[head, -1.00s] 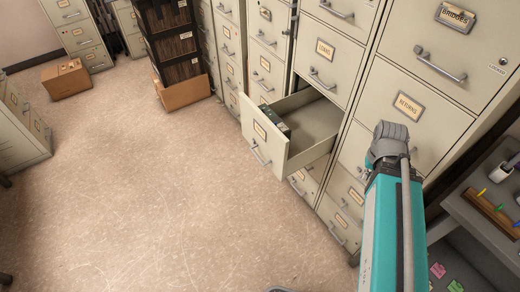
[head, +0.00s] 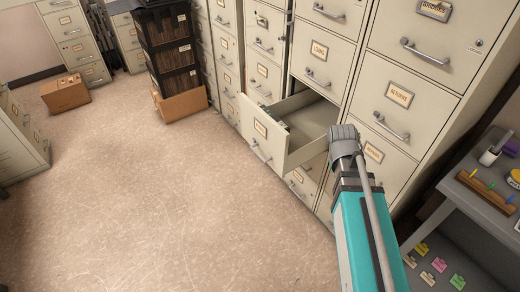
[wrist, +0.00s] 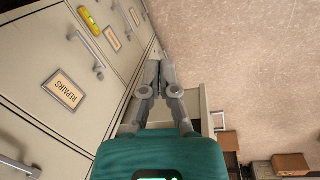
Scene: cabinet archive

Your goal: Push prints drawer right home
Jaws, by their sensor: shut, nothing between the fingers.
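The open drawer (head: 262,133) juts far out of the cabinet row in the head view. Its front has a brass-framed label too small to read and a grey bar handle. A few dark files lie just behind the front; the rest of the inside looks bare. In the wrist view, part of the drawer (wrist: 206,104) shows to the right of my gripper (wrist: 158,62). The fingers are together with nothing between them, apart from the drawer as far as I can tell. In the head view, my arm's end overlaps the drawer's right side and hides the fingers.
Shut drawers surround it, including one labelled RETURNS (head: 399,94) and one labelled REPAIRS (wrist: 63,91). A grey side table (head: 470,190) stands at right. Cardboard boxes (head: 66,94) sit at the far left. The floor (head: 150,210) before the drawer is clear.

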